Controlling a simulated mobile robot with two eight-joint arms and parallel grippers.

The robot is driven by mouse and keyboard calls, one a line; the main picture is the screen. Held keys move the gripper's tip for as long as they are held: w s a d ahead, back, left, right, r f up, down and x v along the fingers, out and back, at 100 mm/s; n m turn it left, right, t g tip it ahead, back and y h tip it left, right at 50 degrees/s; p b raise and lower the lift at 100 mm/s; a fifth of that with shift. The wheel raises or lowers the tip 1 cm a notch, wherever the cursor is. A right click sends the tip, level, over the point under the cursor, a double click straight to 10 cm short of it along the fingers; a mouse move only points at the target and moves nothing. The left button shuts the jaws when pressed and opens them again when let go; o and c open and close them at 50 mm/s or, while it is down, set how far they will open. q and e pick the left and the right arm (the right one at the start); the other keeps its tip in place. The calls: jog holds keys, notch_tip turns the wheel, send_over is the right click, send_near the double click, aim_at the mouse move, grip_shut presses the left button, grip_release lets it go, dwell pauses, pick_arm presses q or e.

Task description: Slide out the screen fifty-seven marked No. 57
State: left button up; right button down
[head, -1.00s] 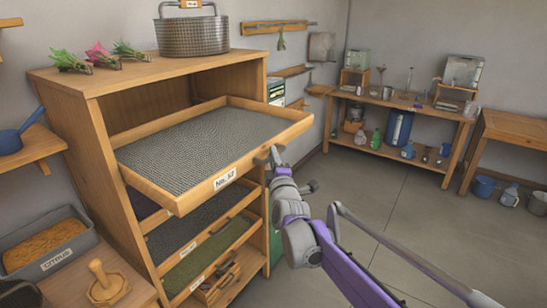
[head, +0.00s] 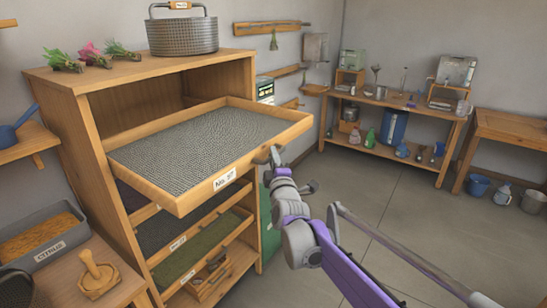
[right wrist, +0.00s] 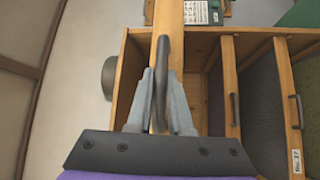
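The screen marked No. 57 (head: 190,150) is a wooden-framed grey mesh tray. In the head view it sticks far out of the upper part of the wooden cabinet (head: 95,130), about level, its label (head: 224,181) on the front rail. My right gripper (head: 272,158) is at the right part of that rail. In the right wrist view its two grey fingers (right wrist: 160,95) lie on either side of the dark handle (right wrist: 162,70) on the rail (right wrist: 168,20) and look closed on it. My left gripper is out of view.
Below sit more screens, one grey (head: 170,232) and one green (head: 200,250). A mesh basket (head: 182,36) and plants (head: 90,55) are on top of the cabinet. A citrus bin (head: 40,232) stands at left. The floor (head: 360,195) to the right is open.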

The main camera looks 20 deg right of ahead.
jog(key=c, duration=0.8)
grip_release()
jog(key=shift+c, duration=0.2)
jog(key=shift+s, duration=0.1)
jog(key=s+a+f+b, duration=0.1)
jog(key=s, duration=0.9)
jog(key=shift+s+a+f, duration=0.2)
jog(key=shift+s+f, duration=0.05)
jog(key=s+a+f+m+g+y+p, duration=0.1)
jog(key=s+f+m+g, duration=0.6)
jog(key=s+f, duration=0.5)
jog(key=s+a+f+m+g+y+p, duration=0.1)
jog(key=s+a+f+m+g, duration=0.1)
jog(key=s+f+m+g, duration=0.5)
jog(key=s+f, duration=0.5)
jog(key=s, duration=0.8)
jog(key=shift+f+m+y+p, duration=0.2)
jog(key=shift+m+y+p, duration=0.2)
